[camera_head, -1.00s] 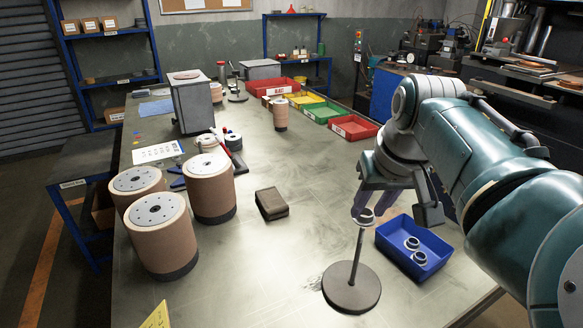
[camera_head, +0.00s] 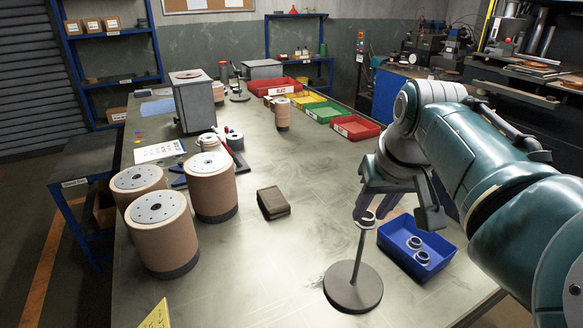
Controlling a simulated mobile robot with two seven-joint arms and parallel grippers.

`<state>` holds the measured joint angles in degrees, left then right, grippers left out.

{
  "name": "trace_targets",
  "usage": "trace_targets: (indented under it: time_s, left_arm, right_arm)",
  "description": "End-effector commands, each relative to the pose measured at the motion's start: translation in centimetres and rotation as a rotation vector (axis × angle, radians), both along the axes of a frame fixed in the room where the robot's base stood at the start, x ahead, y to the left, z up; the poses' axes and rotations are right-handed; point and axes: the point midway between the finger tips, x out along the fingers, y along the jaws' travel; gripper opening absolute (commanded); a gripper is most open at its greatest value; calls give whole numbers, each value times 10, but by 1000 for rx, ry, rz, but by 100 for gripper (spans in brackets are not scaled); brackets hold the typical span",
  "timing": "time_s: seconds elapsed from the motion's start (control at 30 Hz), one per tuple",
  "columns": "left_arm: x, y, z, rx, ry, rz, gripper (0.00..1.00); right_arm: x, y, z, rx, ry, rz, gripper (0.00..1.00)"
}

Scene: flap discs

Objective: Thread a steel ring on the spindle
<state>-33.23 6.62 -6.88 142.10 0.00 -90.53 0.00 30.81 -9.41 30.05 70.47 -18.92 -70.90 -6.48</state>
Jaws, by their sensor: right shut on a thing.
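The spindle is a thin upright rod (camera_head: 358,258) on a round dark base (camera_head: 353,289) near the table's front right. My right gripper (camera_head: 366,212) is above it, its fingers pointing down and shut on a small steel ring (camera_head: 367,218). The ring is at the rod's top end; I cannot tell whether the rod tip is inside it or just below it. Two more steel rings (camera_head: 415,243) (camera_head: 421,258) lie in a blue tray (camera_head: 441,247) right of the spindle. My left gripper is out of view.
A brown block (camera_head: 272,203) lies left of the spindle. Large tan cylinders (camera_head: 211,188) stand at the left. Red, green and yellow trays (camera_head: 355,128) line the far right edge. The table between the block and the spindle is clear.

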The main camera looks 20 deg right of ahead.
Motion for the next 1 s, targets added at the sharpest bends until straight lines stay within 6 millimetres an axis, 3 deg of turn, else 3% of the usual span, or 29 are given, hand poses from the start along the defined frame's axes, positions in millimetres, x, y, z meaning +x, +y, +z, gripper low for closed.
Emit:
trace_targets:
  time_s: [1.0]
  left_arm:
    - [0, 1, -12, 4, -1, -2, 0]
  right_arm:
    - [0, 0, -23, 0, 0, 0, 0]
